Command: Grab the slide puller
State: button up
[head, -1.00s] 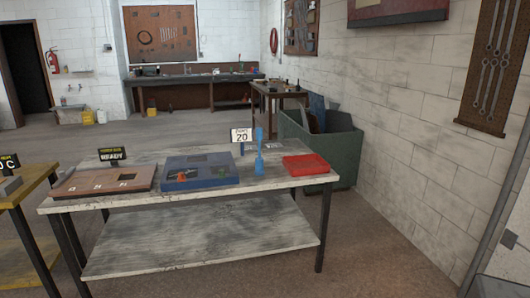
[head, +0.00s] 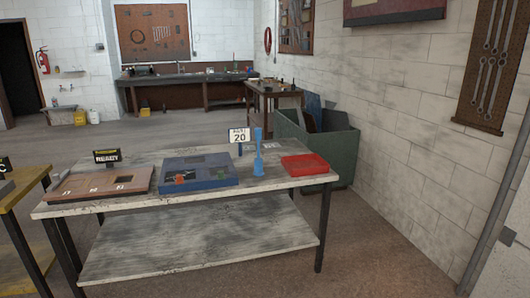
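I see nothing that I can surely name as the slide puller. A slim blue upright piece (head: 258,158) with a wider base stands on the grey bench (head: 130,219), between a blue tray and a red tray. The blue tray (head: 215,184) has dark recesses and holds small orange (head: 180,179) and green pieces, too small to identify. The red tray (head: 305,165) lies at the bench's right end; its contents are unclear. My gripper is not in view.
A "20" sign (head: 239,136) stands at the back edge. A yellow bench (head: 20,190) is at far left. A green bin (head: 335,158) stands behind right. Floor (head: 390,255) at right is clear.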

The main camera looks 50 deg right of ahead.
aim_at(257, 131)
jog(key=u, duration=0.05)
jog(key=i, duration=1)
jog(key=z, duration=0.05)
